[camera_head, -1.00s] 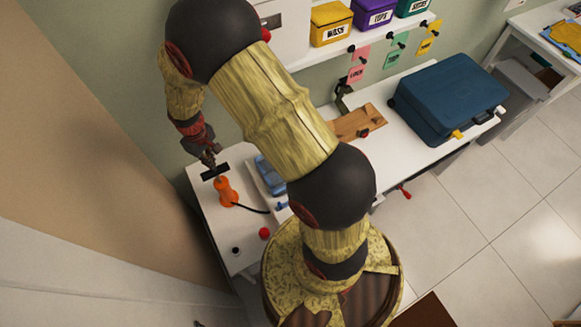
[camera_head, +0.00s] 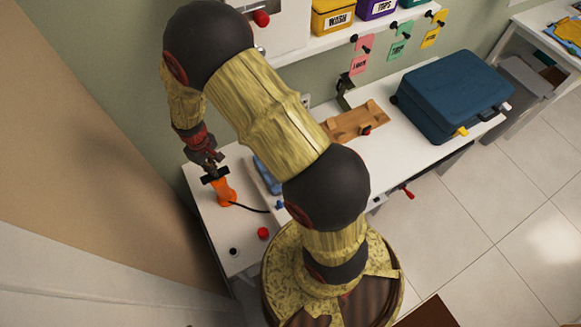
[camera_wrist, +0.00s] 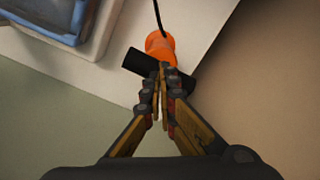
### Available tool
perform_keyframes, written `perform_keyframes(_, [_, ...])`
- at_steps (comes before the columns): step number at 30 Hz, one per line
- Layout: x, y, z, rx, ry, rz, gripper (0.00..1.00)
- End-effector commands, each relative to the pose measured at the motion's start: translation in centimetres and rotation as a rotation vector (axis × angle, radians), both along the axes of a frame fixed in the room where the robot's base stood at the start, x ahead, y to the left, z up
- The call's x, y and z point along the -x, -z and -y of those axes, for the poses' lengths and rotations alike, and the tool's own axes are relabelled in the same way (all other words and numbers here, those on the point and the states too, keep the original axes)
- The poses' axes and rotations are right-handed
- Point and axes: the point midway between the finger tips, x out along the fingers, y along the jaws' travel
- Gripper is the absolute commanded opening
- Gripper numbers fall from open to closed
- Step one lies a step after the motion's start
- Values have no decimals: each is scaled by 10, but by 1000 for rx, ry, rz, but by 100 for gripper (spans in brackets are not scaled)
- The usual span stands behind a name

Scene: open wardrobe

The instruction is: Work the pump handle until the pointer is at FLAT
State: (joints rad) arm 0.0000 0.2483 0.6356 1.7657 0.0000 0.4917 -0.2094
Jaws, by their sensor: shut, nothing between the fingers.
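The pump (camera_head: 225,193) is an orange body standing on the left end of the white table, with a black crossbar handle (camera_head: 220,175) on top. It also shows in the wrist view (camera_wrist: 158,43), with the handle's black bar (camera_wrist: 136,64) crossing its near end. My gripper (camera_head: 211,168) is at the handle from above. In the wrist view my gripper's fingertips (camera_wrist: 162,70) are together in front of the bar's middle. They look touching or nearly so; I cannot tell which. The pointer and its FLAT mark are not discernible in either view.
A black cord (camera_head: 251,209) runs from the pump toward a blue item (camera_head: 268,176) in a pale tray, partly behind my arm. A red button (camera_head: 263,233) sits near the table's front. A wooden board (camera_head: 358,122) and blue suitcase (camera_head: 452,97) lie farther right.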

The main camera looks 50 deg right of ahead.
Motion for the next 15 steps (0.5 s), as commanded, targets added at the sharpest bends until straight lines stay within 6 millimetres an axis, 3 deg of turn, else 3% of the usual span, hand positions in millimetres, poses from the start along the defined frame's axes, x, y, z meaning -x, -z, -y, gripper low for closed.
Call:
perform_keyframes(2, [0,10,0,0,0,-1,0])
perform_keyframes(7, [0,2,0,0,0,0,0])
perform_keyframes(15, [0,-26,0,0,0,1,0])
